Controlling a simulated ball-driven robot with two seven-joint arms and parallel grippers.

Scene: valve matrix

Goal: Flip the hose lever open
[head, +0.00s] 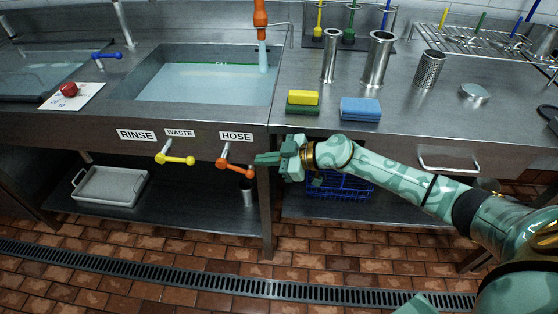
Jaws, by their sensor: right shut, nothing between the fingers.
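The orange hose lever (236,168) sticks out from the front of the sink counter, below the white HOSE label (236,136). Its handle slopes a little down to the right. My right gripper (258,160) is shut and empty, with its fingertips just right of the lever's right end. I cannot tell whether they touch it. An orange hose nozzle (260,14) hangs over the sink, with a pale blue stream below it. My left gripper is not in view.
A yellow lever (176,159) is left of the hose lever, under the WASTE label. The sink basin (150,80) holds water. Sponges (360,109) and metal cylinders (378,60) stand on the right counter. A grey tray (110,187) and a blue basket (340,187) sit below.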

